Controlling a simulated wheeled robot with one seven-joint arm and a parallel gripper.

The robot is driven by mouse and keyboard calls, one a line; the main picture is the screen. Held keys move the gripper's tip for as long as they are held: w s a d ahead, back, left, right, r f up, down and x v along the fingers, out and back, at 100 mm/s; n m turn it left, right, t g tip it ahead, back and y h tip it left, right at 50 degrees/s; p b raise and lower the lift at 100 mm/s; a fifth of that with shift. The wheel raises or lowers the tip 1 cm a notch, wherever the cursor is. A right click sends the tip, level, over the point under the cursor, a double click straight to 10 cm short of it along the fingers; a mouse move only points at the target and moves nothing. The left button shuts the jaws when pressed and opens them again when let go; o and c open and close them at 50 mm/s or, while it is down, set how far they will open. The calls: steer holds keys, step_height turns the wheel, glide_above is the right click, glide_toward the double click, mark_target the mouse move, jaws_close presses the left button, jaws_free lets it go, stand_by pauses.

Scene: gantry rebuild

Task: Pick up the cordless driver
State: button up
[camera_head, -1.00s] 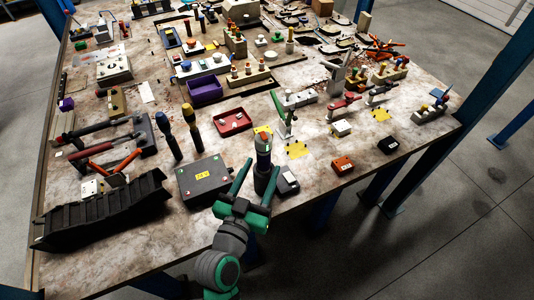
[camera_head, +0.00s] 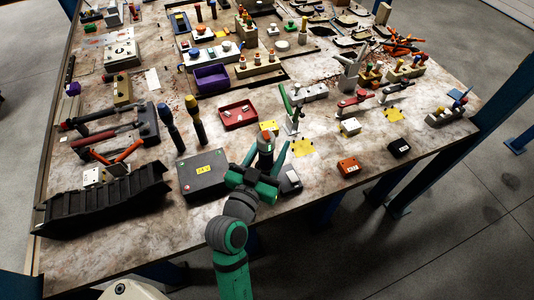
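The cordless driver appears to be the upright dark grey tool (camera_head: 265,147) with an orange band and a small green light, near the table's front edge. Its lower part is hidden behind my gripper. My gripper (camera_head: 266,153) has its two green fingers spread, one on each side of the tool. I cannot tell whether either finger touches it. A dark block with a grey face (camera_head: 290,182) lies just right of the gripper; I cannot tell whether it belongs to the tool.
A dark grey box with a yellow label (camera_head: 203,175) sits close left of my gripper. A red tray (camera_head: 238,121) lies behind it, and a green-handled clamp (camera_head: 287,101) stands behind right. Orange (camera_head: 349,167) and black (camera_head: 399,147) blocks lie farther right along the front edge.

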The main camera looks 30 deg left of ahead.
steer(key=c, duration=1)
steer(key=shift+r, duration=0.15)
